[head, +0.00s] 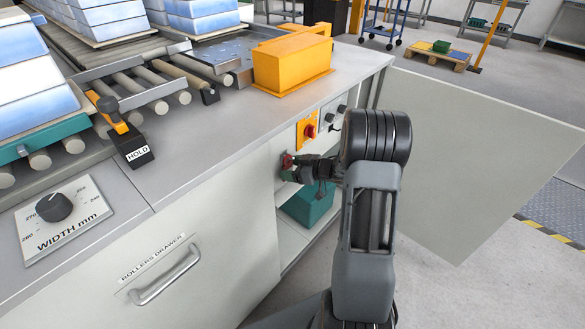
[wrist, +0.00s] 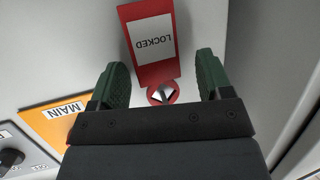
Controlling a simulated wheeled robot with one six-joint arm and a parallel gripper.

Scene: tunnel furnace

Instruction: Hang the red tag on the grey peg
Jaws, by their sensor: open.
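The red tag (wrist: 152,70) with a white LOCKED label shows upside down in the wrist view, against the pale cabinet wall. A light grey tip, the grey peg (wrist: 162,94), shows inside the red ring at the tag's end, so the tag appears to be on the peg. My gripper (wrist: 170,80) is open, with one green finger on each side of the ring and visible gaps between. In the head view my gripper (head: 290,171) is inside the open cabinet, and the tag is mostly hidden there.
An orange MAIN plate (wrist: 62,112) and a black knob (wrist: 12,157) are beside my gripper. The orange plate with its red switch (head: 308,128) shows in the head view. A teal bin (head: 308,204) sits below; the open cabinet door (head: 480,150) stands to the right.

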